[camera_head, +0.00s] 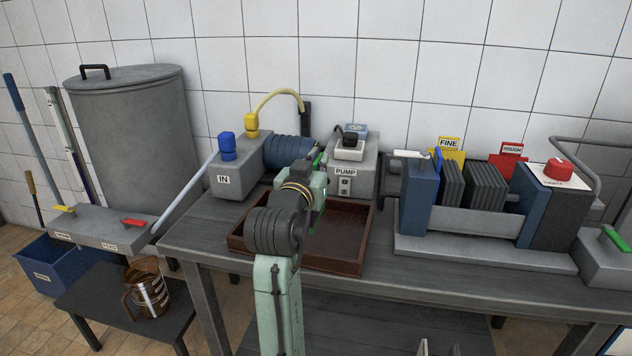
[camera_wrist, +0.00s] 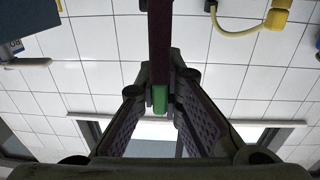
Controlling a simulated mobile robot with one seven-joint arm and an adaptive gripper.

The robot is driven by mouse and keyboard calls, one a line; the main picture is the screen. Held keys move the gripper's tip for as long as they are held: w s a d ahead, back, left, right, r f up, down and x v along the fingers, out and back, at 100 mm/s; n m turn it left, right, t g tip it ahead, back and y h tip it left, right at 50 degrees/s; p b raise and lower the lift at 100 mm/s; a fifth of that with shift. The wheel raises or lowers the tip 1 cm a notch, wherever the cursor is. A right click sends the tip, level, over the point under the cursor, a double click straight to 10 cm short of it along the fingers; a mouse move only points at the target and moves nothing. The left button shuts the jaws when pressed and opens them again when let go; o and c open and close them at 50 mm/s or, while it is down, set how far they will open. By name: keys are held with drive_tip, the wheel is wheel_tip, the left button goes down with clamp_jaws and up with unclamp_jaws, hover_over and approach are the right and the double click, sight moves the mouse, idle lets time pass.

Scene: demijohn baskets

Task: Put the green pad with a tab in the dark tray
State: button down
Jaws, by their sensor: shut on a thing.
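The dark tray (camera_head: 345,232) is a shallow red-brown box on the grey bench. It looks empty where it shows; my arm hides its left part. My gripper (camera_head: 318,183) is above the tray, towards its back. In the wrist view my gripper (camera_wrist: 160,100) is closed around a small green piece (camera_wrist: 160,98), the visible part of the green pad. A dark narrow strip runs up from it; I cannot tell whether it is the pad's edge. In the head view a thin green sliver of the pad (camera_head: 317,161) shows beside my gripper, mostly hidden.
A grey pump box (camera_head: 352,172) and a blue ribbed part (camera_head: 290,149) stand close behind the tray. A plate filter (camera_head: 470,190) stands to its right, the IN block (camera_head: 238,181) to its left. A jug (camera_head: 147,290) sits on a low stool.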

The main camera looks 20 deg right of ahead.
drive_tip(key=shift+f, duration=2)
drive_tip(key=shift+f, duration=0.15)
drive_tip(key=c, duration=1.7)
unclamp_jaws()
drive_tip(key=shift+r, duration=0.35)
drive_tip(key=b+v, duration=0.2)
drive_tip(key=v, duration=1)
drive_tip(key=shift+f, duration=0.1)
drive_tip(key=shift+a, duration=0.1)
